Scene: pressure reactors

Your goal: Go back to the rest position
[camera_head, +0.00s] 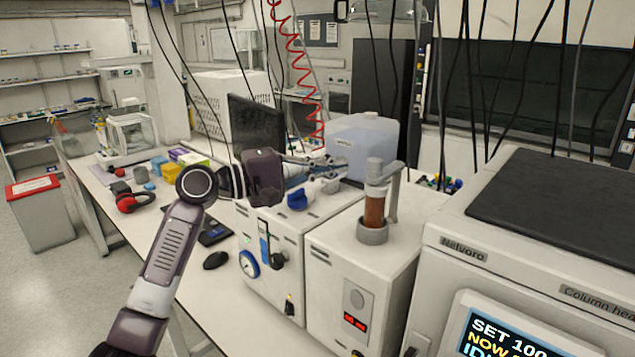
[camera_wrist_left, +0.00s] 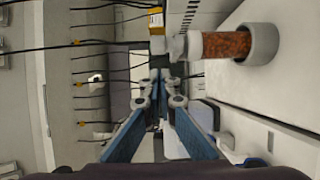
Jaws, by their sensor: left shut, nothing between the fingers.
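My left arm comes in from the left and reaches over the bench, above a white machine box with a gauge. My left gripper (camera_head: 335,168) points right, towards a cloudy white plastic container (camera_head: 362,142). Its fingers are shut with nothing between them; in the left wrist view the blue fingers (camera_wrist_left: 158,82) converge at their tips. A column with reddish-brown filling (camera_head: 374,208) stands upright in a grey holder to the right of the gripper and apart from it. The column also shows in the left wrist view (camera_wrist_left: 226,45). My right gripper is not in view.
A white instrument with a lit display (camera_head: 510,340) stands at the front right. A black monitor (camera_head: 257,125) stands behind my arm. A mouse (camera_head: 216,260) and red headphones (camera_head: 135,202) lie on the bench. Cables and a red coiled hose (camera_head: 300,50) hang above.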

